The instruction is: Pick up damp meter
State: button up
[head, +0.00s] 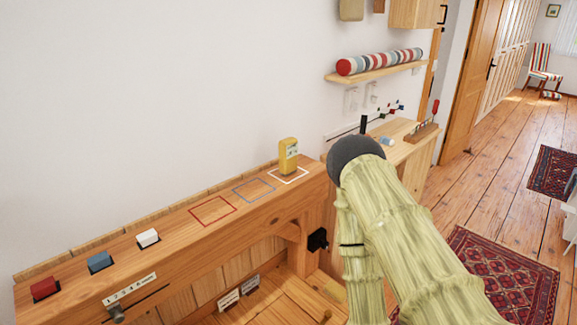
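A yellow handheld device with a small light display panel, which looks like the damp meter (289,156), stands upright on a wooden ledge (185,238) against the white wall. It stands at or in the white square outline at the ledge's right end. My arm, pale green with a dark rounded joint, rises at the right of the meter and appears apart from it. My gripper does not show, so its place and opening cannot be seen.
Red (212,210) and blue (254,190) outlines on the ledge are empty. Red (44,288), blue (100,262) and white (148,238) blocks sit at its left. A striped bolster (379,61) lies on a wall shelf (375,73). A patterned rug (510,280) covers floor at right.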

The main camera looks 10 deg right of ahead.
aim_at(287, 147)
jog(key=z, duration=2.15)
jog(key=i, duration=1.65)
jog(key=u, duration=2.95)
